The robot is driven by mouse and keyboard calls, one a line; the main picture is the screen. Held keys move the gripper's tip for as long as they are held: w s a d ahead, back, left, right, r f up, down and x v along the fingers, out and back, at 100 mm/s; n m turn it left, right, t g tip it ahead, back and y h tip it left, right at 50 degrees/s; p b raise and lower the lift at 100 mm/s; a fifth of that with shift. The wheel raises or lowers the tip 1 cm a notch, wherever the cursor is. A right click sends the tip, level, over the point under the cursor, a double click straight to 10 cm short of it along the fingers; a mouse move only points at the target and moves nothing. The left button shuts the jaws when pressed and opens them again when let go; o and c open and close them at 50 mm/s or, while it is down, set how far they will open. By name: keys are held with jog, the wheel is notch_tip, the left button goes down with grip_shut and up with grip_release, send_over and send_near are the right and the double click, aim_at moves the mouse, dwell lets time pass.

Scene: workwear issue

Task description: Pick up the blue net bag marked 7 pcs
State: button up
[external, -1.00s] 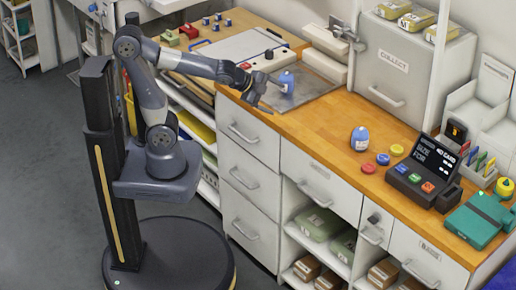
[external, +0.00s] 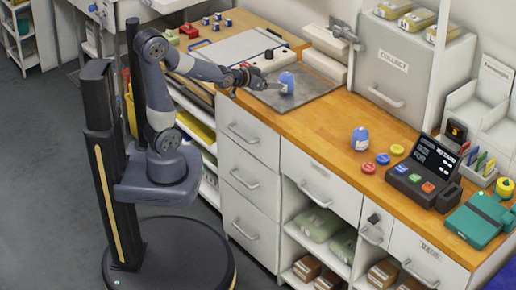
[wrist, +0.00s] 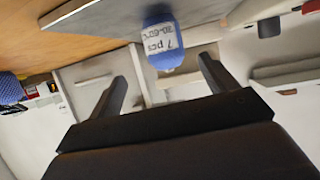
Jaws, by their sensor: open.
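The blue net bag (external: 287,82) stands on the grey plate (external: 312,88) set on the worktop. In the wrist view the same bag (wrist: 160,22) has a white label reading "7 pcs" and "20-60°C". My gripper (external: 272,87) is low over the plate, just left of the bag in the external view. In the wrist view my gripper (wrist: 163,70) is open, and the bag lies ahead between the lines of its two fingers. No contact with the bag shows.
A grey COLLECT cabinet (external: 395,75) and pale blocks (external: 325,58) stand behind the plate. A dark terminal (external: 425,172) is at right.

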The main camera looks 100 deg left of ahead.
aim_at(280, 81)
jog(key=x, duration=0.4)
jog(key=shift+s+a+p+x, duration=0.15)
jog(key=shift+x, duration=0.8)
jog(key=shift+s+a+p+x, duration=0.15)
jog(key=shift+x, duration=1.55)
jog(key=shift+f, duration=0.15)
jog(key=shift+c, duration=0.3)
jog(key=c, duration=1)
